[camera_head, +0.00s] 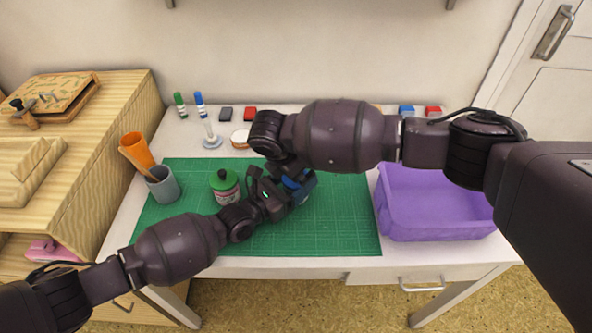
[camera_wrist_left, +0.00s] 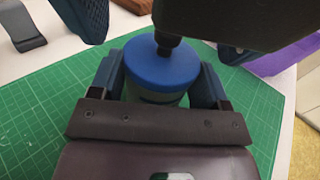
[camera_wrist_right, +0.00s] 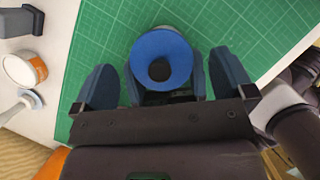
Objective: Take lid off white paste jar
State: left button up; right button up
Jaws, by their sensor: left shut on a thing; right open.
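The jar with a blue lid and dark knob (camera_wrist_left: 163,64) stands over the green mat (camera_head: 340,220). My left gripper (camera_wrist_left: 158,85) is shut on this jar, one finger on each side of its body. The lid is still on the jar. My right gripper (camera_wrist_right: 163,72) is open above the jar, its fingers apart on both sides of the lid and not closed on the knob. In the head view the lid (camera_head: 299,186) is mostly hidden by both grippers. The jar's contents and label cannot be seen.
A green-lidded jar (camera_head: 224,181) stands left of my left gripper. A grey cup (camera_head: 163,187) and an orange cup (camera_head: 136,149) stand at the left. A purple bin (camera_head: 435,225) is at the right. The mat's front right is clear.

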jog(key=v, duration=1.1)
jog(key=shift+s, duration=0.1)
pick_arm(q)
jog(key=o, duration=1.4)
jog(key=shift+c, duration=0.2)
jog(key=shift+a, duration=0.1)
